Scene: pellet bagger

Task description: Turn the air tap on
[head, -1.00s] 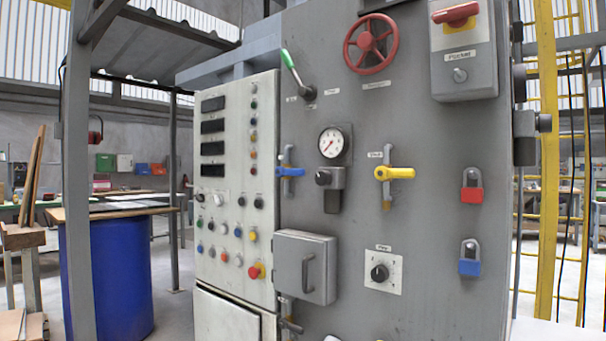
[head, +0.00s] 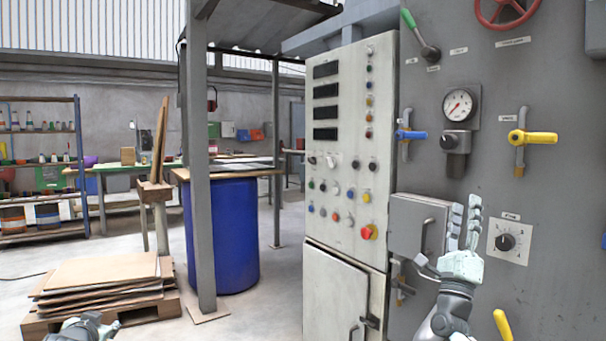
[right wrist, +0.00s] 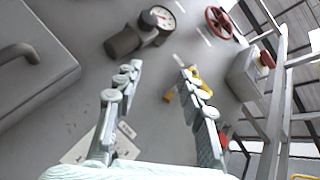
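Two small taps sit on vertical pipes on the grey machine front. One has a yellow handle (head: 538,138), the other a blue handle (head: 411,135); both handles lie level, across their pipes. The labels are too small to read, so I cannot tell which is the air tap. My right gripper (head: 464,210) is open and empty, below and left of the yellow tap, fingers upward. In the right wrist view, the yellow handle (right wrist: 197,76) shows partly behind one finger of the right gripper (right wrist: 160,72). My left gripper (head: 95,326) is low at the left, partly cut off.
A grey box with a handle (head: 412,222) juts out beside my right gripper. A gauge (head: 458,104), a green-handled lever (head: 420,35), a dial (head: 506,242) and a red handwheel (head: 505,10) are on the panel. A blue drum (head: 222,235) and stacked boards (head: 100,275) stand left.

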